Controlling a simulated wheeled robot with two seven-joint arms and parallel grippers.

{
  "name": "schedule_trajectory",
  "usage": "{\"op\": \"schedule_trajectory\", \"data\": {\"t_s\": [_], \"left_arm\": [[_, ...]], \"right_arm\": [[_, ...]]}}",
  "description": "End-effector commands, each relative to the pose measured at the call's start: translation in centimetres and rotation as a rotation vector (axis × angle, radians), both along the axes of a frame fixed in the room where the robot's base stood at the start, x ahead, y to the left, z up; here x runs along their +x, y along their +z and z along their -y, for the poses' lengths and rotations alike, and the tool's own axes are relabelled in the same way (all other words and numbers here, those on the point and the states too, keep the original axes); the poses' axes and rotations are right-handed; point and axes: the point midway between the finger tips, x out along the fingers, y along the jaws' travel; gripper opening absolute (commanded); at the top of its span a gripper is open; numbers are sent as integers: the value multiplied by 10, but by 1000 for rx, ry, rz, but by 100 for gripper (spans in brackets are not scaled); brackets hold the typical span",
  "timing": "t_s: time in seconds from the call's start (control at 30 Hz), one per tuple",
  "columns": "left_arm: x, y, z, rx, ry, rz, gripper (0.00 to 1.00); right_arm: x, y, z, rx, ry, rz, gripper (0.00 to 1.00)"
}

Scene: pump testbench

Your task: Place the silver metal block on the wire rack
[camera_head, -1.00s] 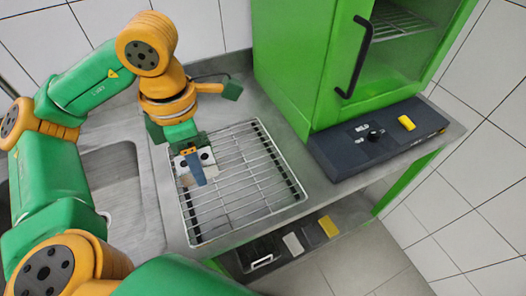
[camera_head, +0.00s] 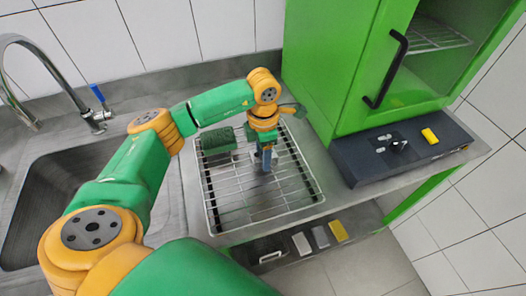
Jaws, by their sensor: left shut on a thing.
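My left gripper (camera_head: 266,158) points down over the wire rack (camera_head: 213,232), right of the rack's middle and toward its back. It is shut on the silver metal block, which is small and mostly hidden by the bluish-grey fingers. I cannot tell whether the block touches the rack's wires. The wire rack lies on the steel counter, its front part bare. My right gripper is not in view.
A green sponge-like block (camera_head: 217,140) sits at the rack's back left. A sink (camera_head: 65,195) with a tap (camera_head: 98,118) is at left. A green cabinet (camera_head: 335,75) and dark control panel (camera_head: 395,150) stand right. A lower shelf holds a yellow piece (camera_head: 338,231).

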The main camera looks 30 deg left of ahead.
Motion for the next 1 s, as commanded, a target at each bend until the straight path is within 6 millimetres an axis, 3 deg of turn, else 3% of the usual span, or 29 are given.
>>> {"op": "schedule_trajectory", "data": {"t_s": [0.1,0.13,0.23,0.57,0.63,0.9,1.0], "left_arm": [[0,-4,0,-1,0,1,0],[0,-3,0,0,0,0,60],[0,-2,0,0,0,0,85],[0,3,0,0,1,0,85],[1,7,0,-1,1,3,85],[1,74,0,-2,0,7,85],[1,101,0,-1,2,6,85]], "right_arm": [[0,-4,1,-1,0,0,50],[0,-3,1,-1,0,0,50],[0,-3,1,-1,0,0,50],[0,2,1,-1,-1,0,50],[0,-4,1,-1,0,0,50],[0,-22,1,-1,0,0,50],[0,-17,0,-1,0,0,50]]}}
